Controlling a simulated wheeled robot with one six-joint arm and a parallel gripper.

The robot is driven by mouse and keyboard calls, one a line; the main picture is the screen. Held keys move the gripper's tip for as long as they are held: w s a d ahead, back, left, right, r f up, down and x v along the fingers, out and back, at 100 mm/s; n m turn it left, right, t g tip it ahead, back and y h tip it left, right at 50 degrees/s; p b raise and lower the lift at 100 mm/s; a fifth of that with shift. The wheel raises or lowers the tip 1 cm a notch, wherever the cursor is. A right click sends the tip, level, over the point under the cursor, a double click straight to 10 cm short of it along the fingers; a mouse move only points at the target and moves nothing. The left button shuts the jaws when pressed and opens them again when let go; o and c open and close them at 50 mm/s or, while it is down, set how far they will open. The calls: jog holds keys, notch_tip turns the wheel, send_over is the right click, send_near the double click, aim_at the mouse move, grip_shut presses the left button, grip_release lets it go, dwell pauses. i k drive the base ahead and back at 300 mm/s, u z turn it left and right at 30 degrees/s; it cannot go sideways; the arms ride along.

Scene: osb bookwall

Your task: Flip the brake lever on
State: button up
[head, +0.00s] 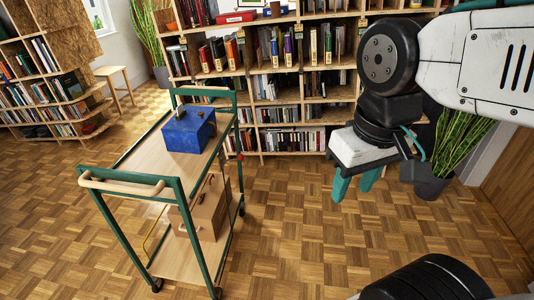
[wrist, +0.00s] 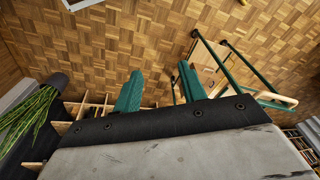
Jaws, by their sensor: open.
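A blue box (head: 188,132) stands on the top shelf of a green-framed trolley (head: 145,150). I cannot tell for sure which part is the brake lever. My gripper (head: 354,187) hangs open and empty in the air, well to the right of the trolley and pointing down. In the wrist view its two green fingers (wrist: 160,75) are apart with nothing between them. The trolley's green frame (wrist: 236,62) shows there at right; the blue box does not.
A cardboard box (head: 205,208) and a bent yellow rod (head: 152,232) are on the trolley's lower shelf. Bookshelves (head: 290,85) line the back. A potted plant (head: 432,186) stands behind my arm at right. The parquet floor (head: 300,235) between trolley and gripper is clear.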

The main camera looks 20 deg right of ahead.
aim_at(240, 157)
jog(key=k, duration=0.65)
jog(key=z, duration=0.25)
jog(key=i, duration=1.6)
jog(key=u, duration=0.45)
